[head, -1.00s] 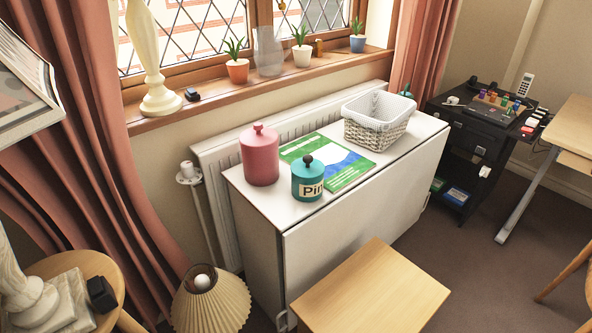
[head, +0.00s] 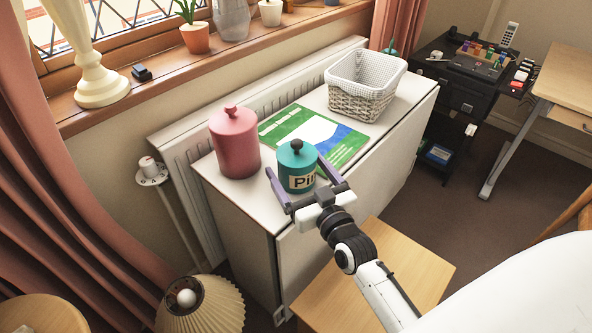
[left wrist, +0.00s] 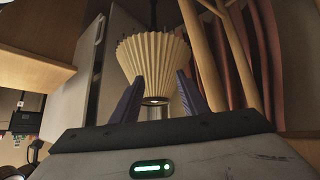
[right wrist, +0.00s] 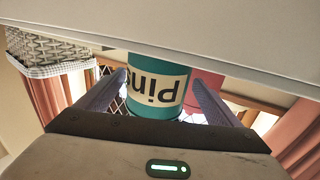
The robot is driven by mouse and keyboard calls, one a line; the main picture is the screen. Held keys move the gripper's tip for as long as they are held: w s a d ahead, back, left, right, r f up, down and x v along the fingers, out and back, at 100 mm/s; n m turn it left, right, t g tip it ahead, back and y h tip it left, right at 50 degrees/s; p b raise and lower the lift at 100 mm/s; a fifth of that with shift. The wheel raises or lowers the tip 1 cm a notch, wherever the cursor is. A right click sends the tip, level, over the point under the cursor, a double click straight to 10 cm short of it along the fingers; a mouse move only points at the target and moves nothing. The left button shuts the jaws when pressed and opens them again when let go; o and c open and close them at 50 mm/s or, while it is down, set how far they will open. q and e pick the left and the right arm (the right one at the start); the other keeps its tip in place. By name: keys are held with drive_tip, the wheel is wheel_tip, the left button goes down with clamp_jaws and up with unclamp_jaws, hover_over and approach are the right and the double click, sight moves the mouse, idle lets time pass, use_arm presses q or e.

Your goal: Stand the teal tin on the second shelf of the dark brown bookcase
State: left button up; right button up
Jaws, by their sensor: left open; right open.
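The teal tin (head: 292,183), with a black knob and a cream "Pin…" label, stands upright near the front edge of the white cabinet top (head: 209,172). My right gripper (head: 295,166) is open, its purple fingers on either side of the tin. In the right wrist view the tin (right wrist: 155,108) shows upside down between the open fingers; I cannot tell whether they touch it. My left gripper (left wrist: 158,80) shows only in the left wrist view, open and empty, facing a pleated lampshade (left wrist: 150,58). I see no dark brown bookcase for certain.
A pink canister (head: 235,145) stands close to the tin's left. A green and blue book (head: 290,122) lies behind it, and a white-lined wicker basket (head: 362,98) stands at the cabinet's far end. A wooden stool (head: 420,262) is in front. The lamp (head: 200,308) stands lower left.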

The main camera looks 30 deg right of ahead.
drive_tip(key=w, duration=0.4)
drive_tip(key=shift+w+d+b, duration=0.3)
drive_tip(key=shift+d+b, duration=0.05)
drive_tip(key=shift+w, duration=0.3)
drive_tip(key=shift+c, duration=0.5)
drive_tip(key=c, duration=1.2)
drive_tip(key=shift+s+r+p, duration=0.1)
drive_tip(key=shift+r+p, duration=7.45)
drive_tip(key=shift+r, duration=1.45)
